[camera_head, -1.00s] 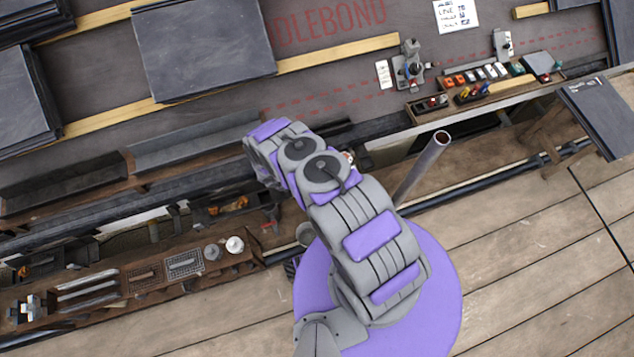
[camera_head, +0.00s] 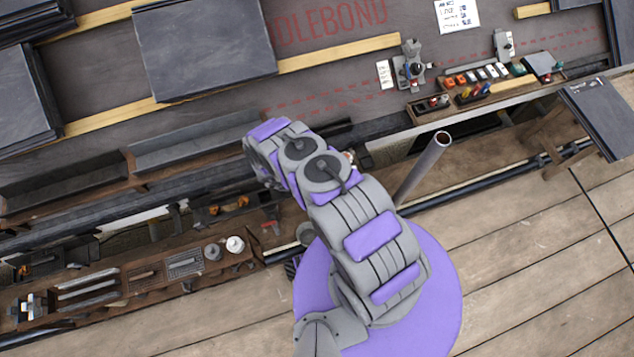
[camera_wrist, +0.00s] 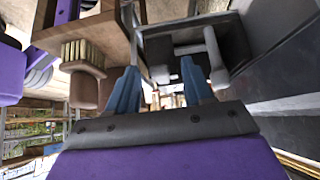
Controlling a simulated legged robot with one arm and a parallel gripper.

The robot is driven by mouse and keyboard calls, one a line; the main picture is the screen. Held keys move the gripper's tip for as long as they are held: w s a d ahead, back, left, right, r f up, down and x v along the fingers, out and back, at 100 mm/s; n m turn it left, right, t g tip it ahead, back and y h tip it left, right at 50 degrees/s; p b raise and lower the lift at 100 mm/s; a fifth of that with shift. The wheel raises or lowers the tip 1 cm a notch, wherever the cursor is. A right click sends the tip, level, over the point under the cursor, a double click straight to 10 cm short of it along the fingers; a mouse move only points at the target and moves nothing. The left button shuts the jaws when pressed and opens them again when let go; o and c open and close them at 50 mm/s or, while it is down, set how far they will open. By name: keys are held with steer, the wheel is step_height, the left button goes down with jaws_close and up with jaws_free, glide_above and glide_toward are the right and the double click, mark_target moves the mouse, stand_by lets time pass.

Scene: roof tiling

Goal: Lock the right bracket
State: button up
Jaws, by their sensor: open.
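My gripper (camera_wrist: 160,92) shows in the wrist view as two blue fingers standing well apart, with nothing between them. In the head view my arm hides the gripper. Two grey metal fittings that look like brackets stand on the roof in the head view: a larger one (camera_head: 413,66) and a smaller one (camera_head: 504,45) to its right. My arm points up and left, well apart from both. I cannot tell whether either is locked. No bracket can be made out for certain in the wrist view.
A tool tray (camera_head: 500,85) lies along the eave at the right. A slate stack (camera_head: 600,115) stands on a wooden stand beyond it. An upright pipe (camera_head: 425,165) rises just right of my arm. A long tool box (camera_head: 130,290) is at lower left. Deck boards at lower right are clear.

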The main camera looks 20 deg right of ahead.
steer(key=p+v, duration=0.4)
steer(key=v, duration=1.3)
